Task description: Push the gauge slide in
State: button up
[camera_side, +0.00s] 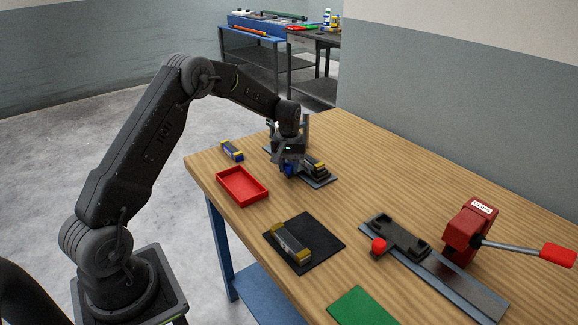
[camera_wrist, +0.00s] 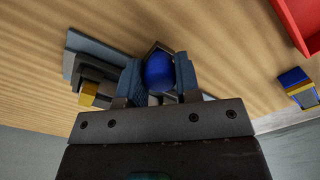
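A blue knob, which I take to be the end of the gauge slide, shows in the wrist view (camera_wrist: 160,72) between the two fingers of my gripper (camera_wrist: 159,85). The fingers lie close against both sides of the knob. In the side view my gripper (camera_side: 288,165) is low over the far-left part of the table, and a bit of the blue knob (camera_side: 288,170) shows below it. Beside it, a dark block with yellow (camera_side: 315,165) sits on a grey plate (camera_side: 322,182). The rest of the slide is hidden by my gripper, so its depth is unclear.
A red tray (camera_side: 242,199) and a blue-and-yellow block (camera_side: 232,150) lie near the left edge. Nearer are a black mat (camera_side: 318,237) bearing a grey-and-yellow block (camera_side: 291,244), a green mat (camera_side: 362,308), a red-knobbed fixture (camera_side: 396,236) on a rail, and a red lever device (camera_side: 470,228).

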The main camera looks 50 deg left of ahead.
grip_shut()
jog(key=a, duration=0.4)
jog(key=o, duration=0.5)
grip_release()
jog(key=shift+o, duration=0.2)
notch_tip(320, 180, up, 14)
jog(key=shift+f, duration=0.1)
